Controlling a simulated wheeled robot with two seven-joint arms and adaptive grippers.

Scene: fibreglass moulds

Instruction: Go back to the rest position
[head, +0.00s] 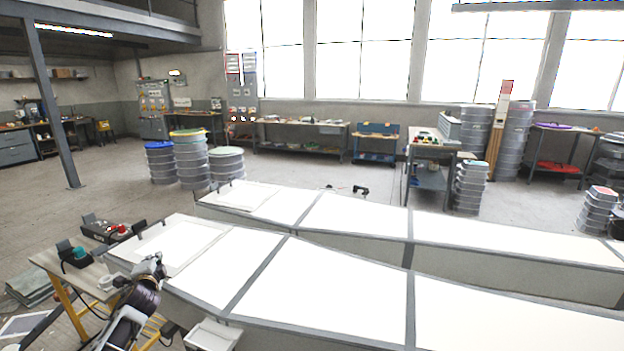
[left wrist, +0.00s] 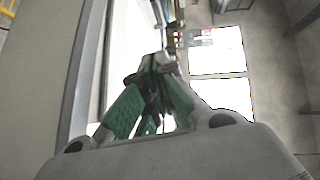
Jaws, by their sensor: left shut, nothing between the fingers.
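My left gripper (head: 155,266) is in the lower left of the head view, beside the near left corner of the closest white-topped mould (head: 325,285). In the left wrist view its green-padded fingers (left wrist: 158,64) come together at the tips, with nothing held between them. I cannot tell from the head view whether it touches the mould. My right gripper does not show.
A workbench (head: 40,259) with yellow legs and small devices stands at the left by my arm. A second long mould (head: 355,215) lies behind the closest one. Stacked drums (head: 190,160) stand further back. Open concrete floor (head: 110,195) lies left of the drums.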

